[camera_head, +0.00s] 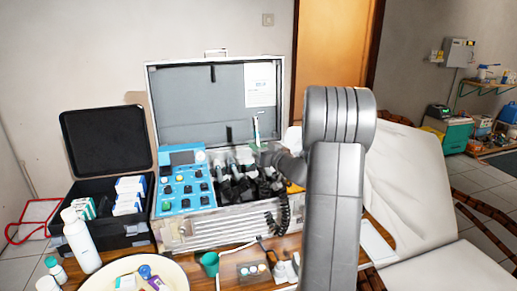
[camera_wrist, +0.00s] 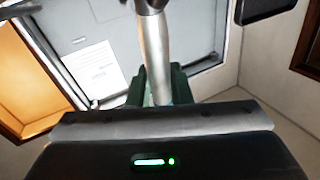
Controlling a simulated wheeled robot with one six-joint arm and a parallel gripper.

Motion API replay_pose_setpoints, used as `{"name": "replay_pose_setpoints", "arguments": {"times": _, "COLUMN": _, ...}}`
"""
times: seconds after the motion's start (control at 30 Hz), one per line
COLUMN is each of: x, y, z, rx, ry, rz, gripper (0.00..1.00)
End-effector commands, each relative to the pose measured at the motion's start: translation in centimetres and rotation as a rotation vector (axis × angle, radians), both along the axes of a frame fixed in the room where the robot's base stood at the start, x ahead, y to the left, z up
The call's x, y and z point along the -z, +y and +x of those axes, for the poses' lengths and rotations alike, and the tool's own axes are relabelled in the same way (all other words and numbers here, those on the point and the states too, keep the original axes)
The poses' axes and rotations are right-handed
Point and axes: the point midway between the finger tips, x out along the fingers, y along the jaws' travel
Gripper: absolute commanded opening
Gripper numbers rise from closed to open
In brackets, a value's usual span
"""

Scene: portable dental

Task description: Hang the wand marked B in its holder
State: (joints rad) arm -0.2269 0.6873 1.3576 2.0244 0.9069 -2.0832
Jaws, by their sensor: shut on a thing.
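My gripper (camera_head: 260,147) is shut on a slim silver wand (camera_head: 256,127) above the open case. In the wrist view, the green fingers of my gripper (camera_wrist: 158,88) close around the wand's silver shaft (camera_wrist: 155,50), and its dark end runs out at the top edge. No letter on the wand can be read, so its marking cannot be told. Below my gripper, a row of black holders with wands (camera_head: 240,185) sits in the case (camera_head: 215,232), right of the blue control panel (camera_head: 184,188). My arm hides part of the case's right side.
The case lid (camera_head: 195,105) stands upright close behind my gripper. A coiled black cord (camera_head: 284,212) hangs at the case's right front. A black box (camera_head: 112,228), a white bottle (camera_head: 80,240), a bowl (camera_head: 178,270) and a green cup (camera_head: 209,263) crowd the table.

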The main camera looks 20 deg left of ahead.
Motion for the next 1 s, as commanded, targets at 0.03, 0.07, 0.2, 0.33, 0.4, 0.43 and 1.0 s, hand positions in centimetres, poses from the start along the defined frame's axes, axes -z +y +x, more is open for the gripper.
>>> {"name": "replay_pose_setpoints", "arguments": {"times": 0.03, "x": 0.0, "y": 0.0, "z": 0.0, "rx": 0.000, "ry": 0.000, "rz": 0.000, "gripper": 0.00}}
{"name": "replay_pose_setpoints", "arguments": {"times": 0.07, "x": 0.0, "y": 0.0, "z": 0.0, "rx": 0.000, "ry": -0.001, "rz": 0.001, "gripper": 0.00}}
{"name": "replay_pose_setpoints", "arguments": {"times": 0.2, "x": 0.1, "y": 0.0, "z": 0.0, "rx": 0.000, "ry": -0.001, "rz": 0.001, "gripper": 0.00}}
{"name": "replay_pose_setpoints", "arguments": {"times": 0.33, "x": 0.5, "y": -0.1, "z": -0.1, "rx": 0.000, "ry": -0.001, "rz": 0.001, "gripper": 0.00}}
{"name": "replay_pose_setpoints", "arguments": {"times": 0.4, "x": 0.7, "y": -0.1, "z": -0.1, "rx": 0.000, "ry": -0.001, "rz": 0.001, "gripper": 0.00}}
{"name": "replay_pose_setpoints", "arguments": {"times": 0.43, "x": 0.8, "y": -0.1, "z": -0.2, "rx": 0.000, "ry": -0.001, "rz": 0.001, "gripper": 0.00}}
{"name": "replay_pose_setpoints", "arguments": {"times": 1.0, "x": 2.3, "y": -0.5, "z": -0.6, "rx": 0.000, "ry": -0.001, "rz": 0.001, "gripper": 0.00}}
